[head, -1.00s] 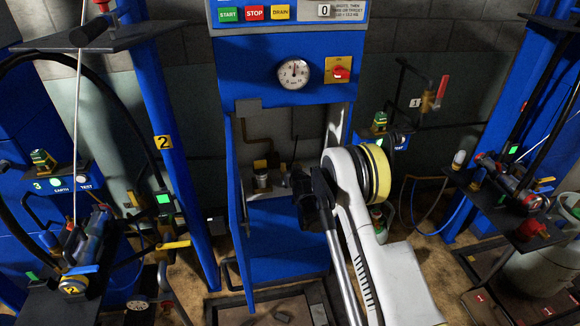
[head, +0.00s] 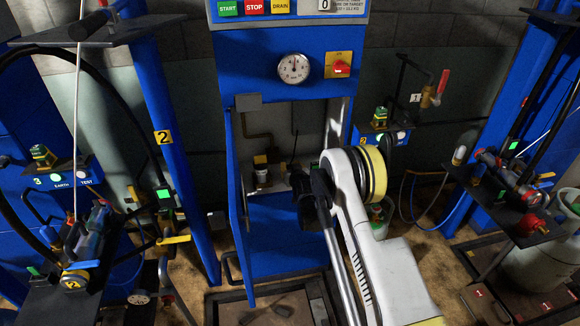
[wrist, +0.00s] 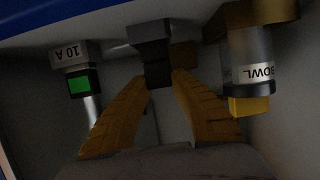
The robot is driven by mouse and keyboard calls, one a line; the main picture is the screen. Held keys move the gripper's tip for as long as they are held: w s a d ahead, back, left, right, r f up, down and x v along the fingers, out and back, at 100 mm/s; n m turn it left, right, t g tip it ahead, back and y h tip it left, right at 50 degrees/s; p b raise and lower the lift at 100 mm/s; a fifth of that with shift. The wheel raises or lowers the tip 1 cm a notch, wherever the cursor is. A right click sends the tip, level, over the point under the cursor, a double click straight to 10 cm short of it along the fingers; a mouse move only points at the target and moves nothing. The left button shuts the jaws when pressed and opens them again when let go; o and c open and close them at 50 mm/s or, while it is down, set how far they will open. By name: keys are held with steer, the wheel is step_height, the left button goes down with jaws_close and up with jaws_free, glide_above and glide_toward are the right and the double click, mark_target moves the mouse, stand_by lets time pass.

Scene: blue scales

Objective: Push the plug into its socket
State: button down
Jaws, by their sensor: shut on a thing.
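My gripper (wrist: 159,82) has its two ochre fingers closed on a dark plug (wrist: 158,70) in the wrist view. A wider dark block (wrist: 150,32) sits directly above the plug. I cannot tell whether this is the socket or part of the plug, or whether there is a gap between them. In the head view my gripper (head: 307,205) is at the open front of the blue cabinet, mostly hidden by my white arm. The plug and socket cannot be made out there.
In the wrist view a "10 A" fitting with a green face (wrist: 79,84) is left of the fingers. A metal "BOWL" unit with a yellow end (wrist: 249,106) is close on the right. The blue cabinet (head: 285,235) has an open left door; a gauge (head: 294,67) is above.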

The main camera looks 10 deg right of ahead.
steer(key=shift+f, duration=0.4)
steer(key=c, duration=1.1)
jaws_free()
steer(key=shift+c, duration=0.2)
steer(key=v, duration=1.2)
